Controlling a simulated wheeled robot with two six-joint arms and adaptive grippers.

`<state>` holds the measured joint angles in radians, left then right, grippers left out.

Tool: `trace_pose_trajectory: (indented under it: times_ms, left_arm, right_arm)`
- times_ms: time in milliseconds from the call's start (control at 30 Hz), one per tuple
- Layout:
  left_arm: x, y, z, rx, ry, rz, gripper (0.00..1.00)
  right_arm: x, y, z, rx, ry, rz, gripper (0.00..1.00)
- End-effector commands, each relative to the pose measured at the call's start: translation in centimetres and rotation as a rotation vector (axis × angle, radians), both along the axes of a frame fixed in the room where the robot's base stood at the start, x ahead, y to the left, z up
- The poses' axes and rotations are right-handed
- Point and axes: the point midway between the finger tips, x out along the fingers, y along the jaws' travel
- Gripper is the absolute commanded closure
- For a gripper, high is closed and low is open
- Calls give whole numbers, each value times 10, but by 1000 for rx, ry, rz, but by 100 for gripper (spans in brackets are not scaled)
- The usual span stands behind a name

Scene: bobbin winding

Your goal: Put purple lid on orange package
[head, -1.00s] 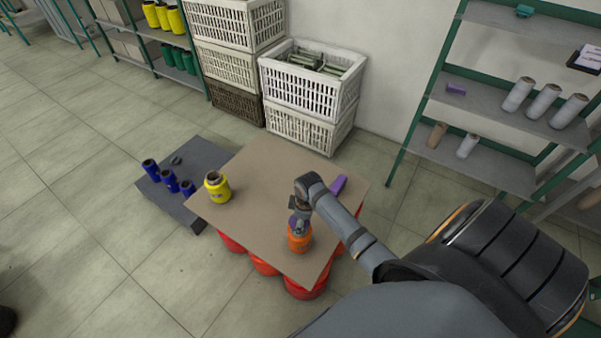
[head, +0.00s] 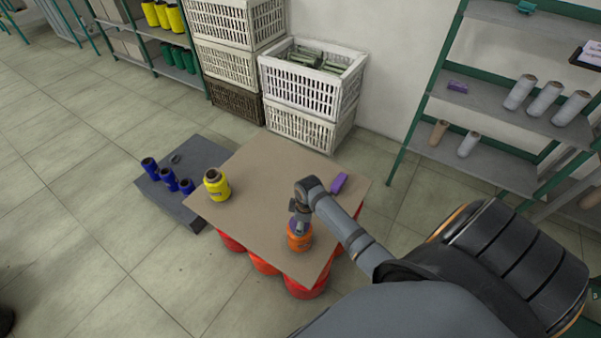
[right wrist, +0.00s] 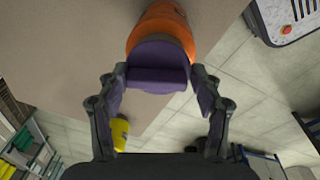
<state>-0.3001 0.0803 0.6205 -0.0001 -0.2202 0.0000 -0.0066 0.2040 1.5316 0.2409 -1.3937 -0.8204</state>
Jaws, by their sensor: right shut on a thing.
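The orange package (head: 300,240) stands upright near the front edge of the brown table top, and it also shows at the top of the right wrist view (right wrist: 165,28). The purple lid (right wrist: 158,65) is between the fingers of my right gripper (right wrist: 160,88), which is shut on it. The lid is at the top of the orange package, overlapping it in the wrist view; whether it is fully seated I cannot tell. In the head view my right gripper (head: 300,222) is just above the package and hides most of the lid. My left gripper is not in view.
A yellow package (head: 217,186) and a separate purple piece (head: 339,183) are on the table top (head: 262,170). Blue packages (head: 169,180) stand on a low grey platform (head: 205,155) to the left. White crates (head: 312,85) and a shelf (head: 490,115) are behind.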

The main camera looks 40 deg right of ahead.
Motion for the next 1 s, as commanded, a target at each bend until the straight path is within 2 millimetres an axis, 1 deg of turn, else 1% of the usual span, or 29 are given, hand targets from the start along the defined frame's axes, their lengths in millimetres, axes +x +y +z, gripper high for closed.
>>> trace_pose_trajectory:
  times_ms: [167, 200, 367, 400, 667, 767, 867, 1000]
  left_arm:
    - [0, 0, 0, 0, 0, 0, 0]
    - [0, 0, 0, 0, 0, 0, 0]
    - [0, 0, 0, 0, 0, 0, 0]
    - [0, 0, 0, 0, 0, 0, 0]
    - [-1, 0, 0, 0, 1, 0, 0]
    - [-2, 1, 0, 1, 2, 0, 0]
    - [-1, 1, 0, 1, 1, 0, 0]
    - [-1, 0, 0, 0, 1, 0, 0]
  right_arm:
    - [0, 0, 0, 0, 0, 0, 51]
    - [0, 0, 0, 0, 0, 0, 32]
    - [0, 0, 0, 0, 0, 0, 10]
    - [0, 0, 0, 0, 0, 0, 8]
    - [0, 0, 0, 0, 0, 0, 8]
    - [0, -1, 4, -1, -1, 0, 8]
    - [-1, -2, 18, -3, -3, 0, 8]
    - [-6, -3, 51, -4, -4, 1, 8]
